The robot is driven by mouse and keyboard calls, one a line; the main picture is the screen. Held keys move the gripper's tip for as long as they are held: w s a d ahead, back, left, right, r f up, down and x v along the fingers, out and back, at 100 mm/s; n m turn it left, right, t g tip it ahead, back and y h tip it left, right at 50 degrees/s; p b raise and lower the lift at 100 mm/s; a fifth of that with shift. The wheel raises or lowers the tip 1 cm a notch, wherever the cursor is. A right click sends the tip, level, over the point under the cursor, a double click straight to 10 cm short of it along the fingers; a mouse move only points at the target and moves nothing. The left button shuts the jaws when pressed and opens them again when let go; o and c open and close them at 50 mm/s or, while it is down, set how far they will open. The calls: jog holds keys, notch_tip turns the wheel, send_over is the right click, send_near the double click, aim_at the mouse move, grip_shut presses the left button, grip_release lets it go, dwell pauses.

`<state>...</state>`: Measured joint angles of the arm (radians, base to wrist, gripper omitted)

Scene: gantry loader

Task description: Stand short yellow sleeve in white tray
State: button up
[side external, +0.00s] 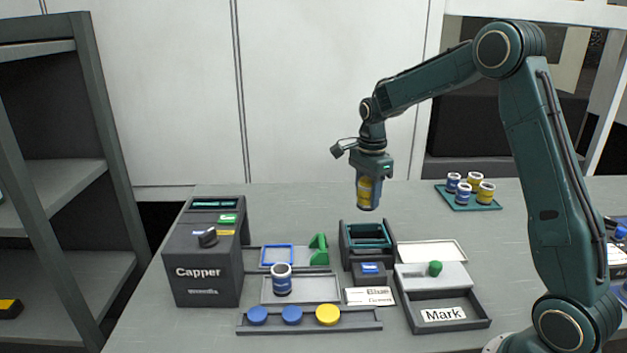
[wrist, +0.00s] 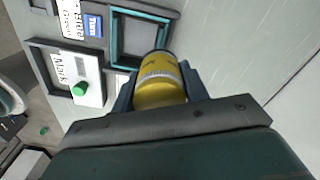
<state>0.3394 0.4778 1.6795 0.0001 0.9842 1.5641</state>
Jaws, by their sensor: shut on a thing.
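My gripper (side external: 368,180) is shut on a yellow sleeve (side external: 366,194) with a pale band, held roughly upright high above the table. In the wrist view the yellow sleeve (wrist: 158,84) sits between the two fingers, partly covered by them. A white-rimmed shallow tray (side external: 460,244) lies empty on the table, below and to the right of my gripper in the side view. In the wrist view most of this tray is hidden behind the gripper and sleeve.
A dark box with a teal-rimmed opening (side external: 367,226) stands below my gripper. Several sleeves stand on a teal mat (side external: 490,206) behind. A "Mark" tray (side external: 478,313) is in front.

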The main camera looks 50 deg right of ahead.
jog(key=s+d+f+m, duration=0.1)
jog(key=s+d+f, duration=0.1)
jog(key=s, duration=0.4)
jog(key=s+d+f+m, duration=0.1)
jog(key=s+d+f, duration=0.1)
jog(key=s, duration=0.4)
jog(key=shift+d+f, duration=0.35)
jog(key=shift+d, duration=0.25)
jog(key=shift+w+f, duration=0.1)
jog(key=shift+f, duration=3.05)
jog(key=shift+f, duration=0.25)
jog(key=o, duration=1.6)
jog(key=shift+c, duration=0.2)
jog(key=shift+r, duration=0.1)
notch_tip(320, 180, up, 9)
